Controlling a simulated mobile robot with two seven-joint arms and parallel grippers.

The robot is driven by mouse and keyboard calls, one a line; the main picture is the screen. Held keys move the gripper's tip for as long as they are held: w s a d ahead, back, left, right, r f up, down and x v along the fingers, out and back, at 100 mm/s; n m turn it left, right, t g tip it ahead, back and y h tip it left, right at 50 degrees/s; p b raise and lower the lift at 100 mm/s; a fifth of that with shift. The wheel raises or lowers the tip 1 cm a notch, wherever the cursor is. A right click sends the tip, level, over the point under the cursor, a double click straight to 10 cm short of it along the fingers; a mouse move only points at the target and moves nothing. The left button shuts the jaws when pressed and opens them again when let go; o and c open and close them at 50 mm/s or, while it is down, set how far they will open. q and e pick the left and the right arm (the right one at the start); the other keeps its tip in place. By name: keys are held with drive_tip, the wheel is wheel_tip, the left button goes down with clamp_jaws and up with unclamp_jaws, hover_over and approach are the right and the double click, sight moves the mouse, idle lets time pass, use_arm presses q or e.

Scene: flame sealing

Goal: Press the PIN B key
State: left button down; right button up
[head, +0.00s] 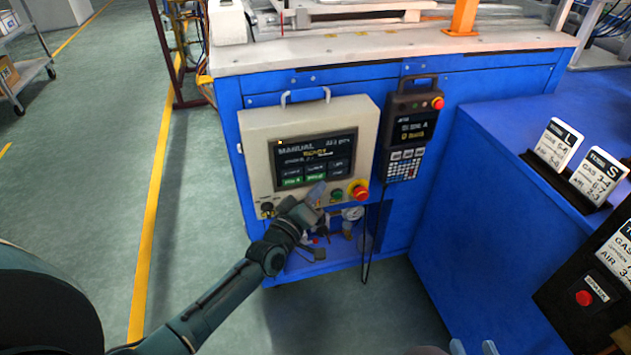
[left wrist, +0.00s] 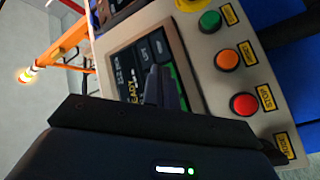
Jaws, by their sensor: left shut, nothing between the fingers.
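A grey control panel (head: 255,130) hangs on the front of the blue machine. Its dark touchscreen (head: 316,160) shows a top line reading MANUAL and rows of keys. Two keys in the bottom row are green (head: 292,182); the labels are too small for me to tell which is PIN B.
A red emergency knob (head: 358,191) sits right of my left gripper. Green (left wrist: 210,21), orange (left wrist: 228,59) and red (left wrist: 243,105) buttons line the panel beside the screen. A black pendant (head: 409,135) hangs to the right. A blue bench (head: 470,210) stands on the right.

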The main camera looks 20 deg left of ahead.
use_arm(q)
drive_tip(key=shift+w+a, duration=0.2)
drive_tip(key=shift+w, duration=0.05)
idle(0.7)
idle(0.7)
idle(0.4)
drive_tip(key=shift+w+a, duration=0.2)
drive_tip(key=shift+w, duration=0.15)
drive_tip(key=shift+w+a+b, duration=0.1)
drive_tip(key=shift+b, duration=0.2)
